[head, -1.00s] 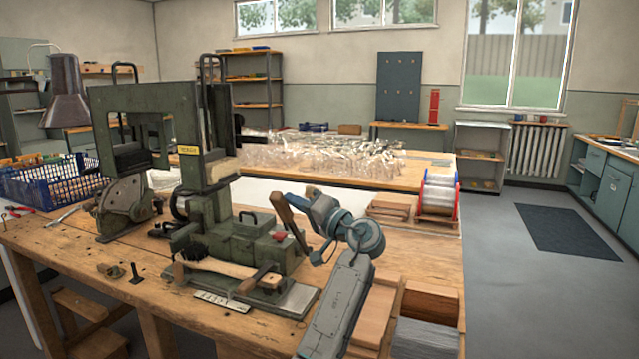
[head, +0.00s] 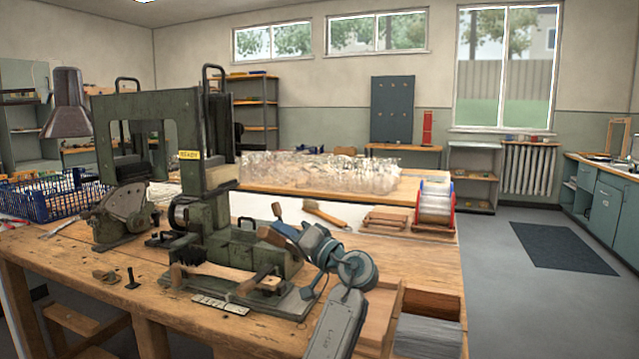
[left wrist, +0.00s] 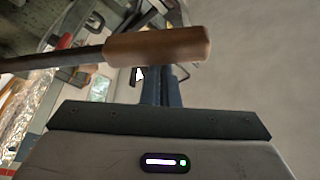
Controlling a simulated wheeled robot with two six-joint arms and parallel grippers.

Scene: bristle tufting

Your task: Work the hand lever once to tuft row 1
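The hand lever shows in the left wrist view as a dark rod with a rounded wooden grip (left wrist: 158,46) lying across the picture. My left gripper (left wrist: 167,85) has two dark fingers close together, crossing behind the grip rather than clasping it; whether they touch it is unclear. In the head view my left gripper (head: 285,229) is at the right side of the green tufting machine (head: 225,240), and the lever is hard to make out there. A yellow sign (head: 188,155) on the machine reads READY. My right gripper is not in view.
A wooden-handled brush (head: 225,270) lies across the machine's front. A blue basket (head: 55,200) stands at the left. A wire spool (head: 435,203) and wooden blocks (head: 386,221) are at the right. A grey bristle stack (head: 427,337) is near the bench's front right.

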